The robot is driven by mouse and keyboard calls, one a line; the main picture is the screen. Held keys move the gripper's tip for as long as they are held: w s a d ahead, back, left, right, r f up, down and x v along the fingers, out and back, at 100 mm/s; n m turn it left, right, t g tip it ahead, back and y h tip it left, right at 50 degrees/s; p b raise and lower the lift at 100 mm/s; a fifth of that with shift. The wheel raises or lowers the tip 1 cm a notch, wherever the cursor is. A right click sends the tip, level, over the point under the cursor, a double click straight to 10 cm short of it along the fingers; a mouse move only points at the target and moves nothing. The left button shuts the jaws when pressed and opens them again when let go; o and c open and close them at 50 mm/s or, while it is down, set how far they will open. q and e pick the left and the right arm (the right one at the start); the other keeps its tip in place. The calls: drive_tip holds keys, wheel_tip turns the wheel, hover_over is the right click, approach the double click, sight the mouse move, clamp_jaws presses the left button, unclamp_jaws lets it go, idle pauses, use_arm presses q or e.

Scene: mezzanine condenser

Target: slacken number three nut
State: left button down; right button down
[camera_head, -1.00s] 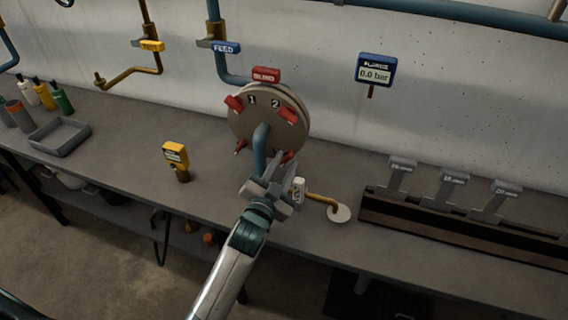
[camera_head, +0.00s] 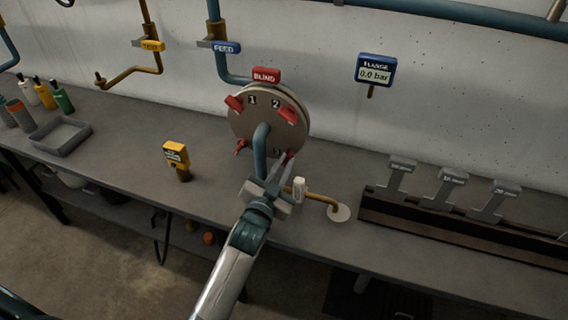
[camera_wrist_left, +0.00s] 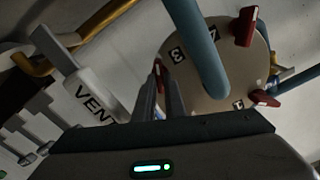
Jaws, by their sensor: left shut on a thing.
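A round tan flange (camera_head: 262,112) with red nuts around its face stands on the bench under a red BLIND tag (camera_head: 266,75). Numbers 1 and 2 show at its top. The red number three nut (camera_head: 290,156) is at the lower right, partly hidden by my fingers. My left gripper (camera_head: 283,167) reaches up to it from below and is shut on this nut. In the left wrist view the fingers (camera_wrist_left: 162,92) are close together, with the red nut (camera_wrist_left: 157,70) at their tips, beside the number 3. My right gripper is not in view.
A blue pipe (camera_head: 261,155) curves out of the flange centre, close left of my fingers. A white VENT tag (camera_head: 299,187) on a brass pipe (camera_head: 322,198) is close right. The blue FLANGE gauge (camera_head: 375,70) reads 0.0 bar. A yellow meter (camera_head: 176,157) stands left; labelled tools (camera_head: 451,180) rest right.

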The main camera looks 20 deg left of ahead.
use_arm(q)
drive_tip(key=n+p, duration=0.1)
drive_tip(key=n, duration=0.2)
drive_tip(key=shift+r, duration=0.1)
drive_tip(key=n+p, duration=0.2)
drive_tip(key=n, duration=0.2)
drive_tip(key=shift+a+n, duration=0.15)
drive_tip(key=shift+n, duration=0.25)
drive_tip(key=n+p, duration=0.1)
drive_tip(key=n, duration=0.2)
drive_tip(key=shift+a+n+p, duration=0.1)
drive_tip(key=shift+n+p, duration=0.5)
drive_tip(key=shift+n, duration=1.2)
drive_tip(key=c, duration=1.8)
unclamp_jaws()
drive_tip(key=shift+f, duration=0.2)
